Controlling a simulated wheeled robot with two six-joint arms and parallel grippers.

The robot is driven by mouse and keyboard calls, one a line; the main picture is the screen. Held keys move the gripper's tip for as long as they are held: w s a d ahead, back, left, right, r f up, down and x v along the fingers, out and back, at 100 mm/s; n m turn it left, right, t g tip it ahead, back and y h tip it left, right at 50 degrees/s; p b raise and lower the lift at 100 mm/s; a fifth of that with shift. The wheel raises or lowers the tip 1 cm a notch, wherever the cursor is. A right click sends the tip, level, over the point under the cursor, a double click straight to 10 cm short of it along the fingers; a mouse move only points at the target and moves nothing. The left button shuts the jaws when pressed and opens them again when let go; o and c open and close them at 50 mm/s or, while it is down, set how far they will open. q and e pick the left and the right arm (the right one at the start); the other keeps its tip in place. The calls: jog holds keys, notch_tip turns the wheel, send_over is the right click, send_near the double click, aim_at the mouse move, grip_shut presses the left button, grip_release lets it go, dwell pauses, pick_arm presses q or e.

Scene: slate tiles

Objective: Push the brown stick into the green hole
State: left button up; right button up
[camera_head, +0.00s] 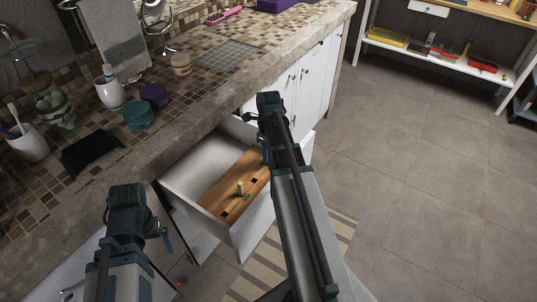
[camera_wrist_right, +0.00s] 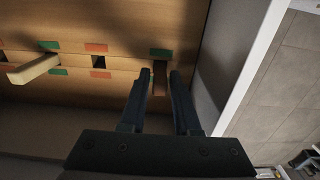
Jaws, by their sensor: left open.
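A wooden board (camera_head: 222,197) with holes lies inside an open white drawer (camera_head: 247,237). In the right wrist view, the brown stick (camera_wrist_right: 160,76) stands at a green-marked slot (camera_wrist_right: 160,52). My right gripper (camera_wrist_right: 158,78) has its fingers apart, one on each side of the stick; contact cannot be told. A pale stick (camera_wrist_right: 35,68) sticks out of the board further left, between green marks (camera_wrist_right: 48,45). A dark empty hole (camera_wrist_right: 98,62) lies between red marks (camera_wrist_right: 97,47). My left gripper (camera_head: 167,240) hangs open left of the drawer, away from the board.
The drawer's side wall (camera_wrist_right: 245,65) rises close to the right of my right gripper. The tiled counter (camera_head: 75,190) above the drawer holds a green jar (camera_head: 138,116), a purple jar (camera_head: 153,95), a soap dispenser (camera_head: 110,92) and a black cloth-like item (camera_head: 92,153). Floor at right is clear.

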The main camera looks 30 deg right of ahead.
jog(key=shift+o, duration=0.9)
notch_tip(320, 180, up, 12)
jog(key=p, duration=1.2)
jog(key=shift+r, duration=0.2)
